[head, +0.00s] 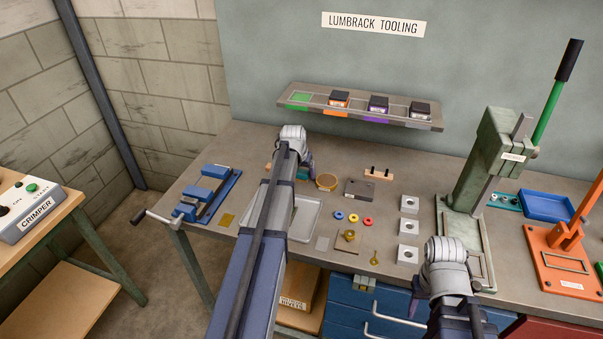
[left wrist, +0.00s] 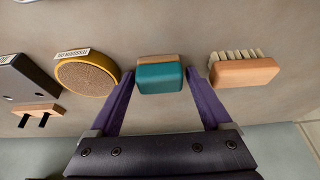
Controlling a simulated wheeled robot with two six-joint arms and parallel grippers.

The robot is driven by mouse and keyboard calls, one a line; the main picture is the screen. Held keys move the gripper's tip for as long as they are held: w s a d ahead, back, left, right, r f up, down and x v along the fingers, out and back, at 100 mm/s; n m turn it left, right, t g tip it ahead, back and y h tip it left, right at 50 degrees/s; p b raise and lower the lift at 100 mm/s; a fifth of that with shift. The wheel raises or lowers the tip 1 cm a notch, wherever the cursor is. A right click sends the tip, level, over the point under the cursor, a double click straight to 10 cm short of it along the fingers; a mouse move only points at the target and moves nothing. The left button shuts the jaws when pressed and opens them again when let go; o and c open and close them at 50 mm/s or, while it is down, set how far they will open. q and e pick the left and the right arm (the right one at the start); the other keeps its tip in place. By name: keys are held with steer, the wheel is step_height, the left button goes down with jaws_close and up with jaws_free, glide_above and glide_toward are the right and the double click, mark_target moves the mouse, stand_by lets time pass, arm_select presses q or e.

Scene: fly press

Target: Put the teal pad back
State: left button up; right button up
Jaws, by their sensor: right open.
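The teal pad (left wrist: 161,77), a teal block with a tan top edge, shows in the left wrist view between the fingers of my left gripper (left wrist: 160,72). The fingers are spread, one on each side, with narrow gaps beside the pad.
A brush (left wrist: 245,70) and a round tan-topped tin (left wrist: 87,75) flank the pad closely. A dark block (head: 359,190) stands to the right, a metal tray (head: 307,231) in front. The green press (head: 487,165) stands at right; a shelf (head: 345,111) hangs behind.

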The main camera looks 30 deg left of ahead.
arm_select(q)
steer(key=shift+o, duration=0.6)
steer(key=shift+r+p, duration=0.25)
steer(key=shift+p, duration=0.05)
steer(key=p+v, duration=1)
steer(key=v, duration=0.1)
steer(key=shift+s+r+p, duration=0.2)
steer(key=shift+r+p, duration=0.2)
